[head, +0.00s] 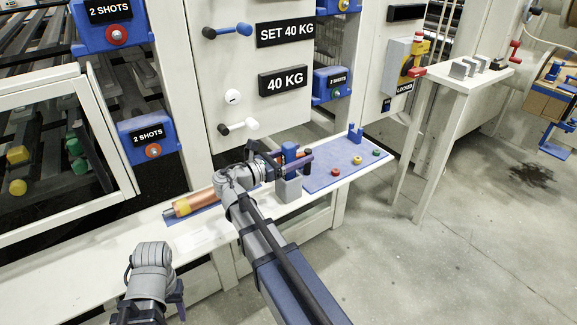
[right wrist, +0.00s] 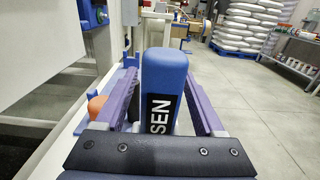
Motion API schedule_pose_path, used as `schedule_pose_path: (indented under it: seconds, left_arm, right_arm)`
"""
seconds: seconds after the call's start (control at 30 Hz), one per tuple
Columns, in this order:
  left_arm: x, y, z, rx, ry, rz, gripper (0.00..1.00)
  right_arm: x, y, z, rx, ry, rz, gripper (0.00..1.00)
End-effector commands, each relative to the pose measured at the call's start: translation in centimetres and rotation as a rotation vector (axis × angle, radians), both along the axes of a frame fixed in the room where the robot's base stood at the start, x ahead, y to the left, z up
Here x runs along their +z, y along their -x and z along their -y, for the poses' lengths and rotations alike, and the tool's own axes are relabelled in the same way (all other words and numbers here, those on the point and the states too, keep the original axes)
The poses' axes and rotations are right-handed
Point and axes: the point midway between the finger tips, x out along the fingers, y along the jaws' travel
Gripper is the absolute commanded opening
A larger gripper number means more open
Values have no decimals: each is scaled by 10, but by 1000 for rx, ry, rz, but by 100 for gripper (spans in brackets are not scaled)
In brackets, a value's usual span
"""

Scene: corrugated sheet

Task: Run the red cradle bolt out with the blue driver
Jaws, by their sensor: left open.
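The blue driver's upright handle (head: 291,150) stands over a grey block (head: 288,189) on the white shelf. In the right wrist view the blue handle (right wrist: 164,80), with a black label, is between the purple fingers of my right gripper (right wrist: 163,85). I cannot tell whether both fingers press on it. My right gripper (head: 290,160) also shows in the head view at the handle. A small red round piece (head: 335,171) sits on the blue mat, right of the handle; I cannot tell if it is the cradle bolt. My left gripper (head: 178,303) is open at the lower left, partly hidden.
Yellow (head: 357,160) and green (head: 376,152) round pieces and a blue upright piece (head: 355,134) are on the blue mat (head: 322,180). A copper-coloured roll (head: 200,200) lies left of my right gripper. The labelled white panel (head: 258,85) stands behind the shelf.

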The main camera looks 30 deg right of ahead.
Motion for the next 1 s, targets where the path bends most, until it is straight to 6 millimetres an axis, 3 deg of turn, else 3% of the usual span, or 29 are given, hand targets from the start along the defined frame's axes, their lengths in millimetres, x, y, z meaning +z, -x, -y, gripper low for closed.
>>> schedule_pose_path:
  seconds: [0.07,0.6,1.0]
  left_arm:
    - [0,0,0,0,0,0,50]
    - [0,0,0,0,0,0,50]
    - [0,0,0,0,0,0,50]
  right_arm:
    - [0,0,0,0,0,0,61]
    - [0,0,0,0,0,0,0]
    - [0,0,0,0,0,0,0]
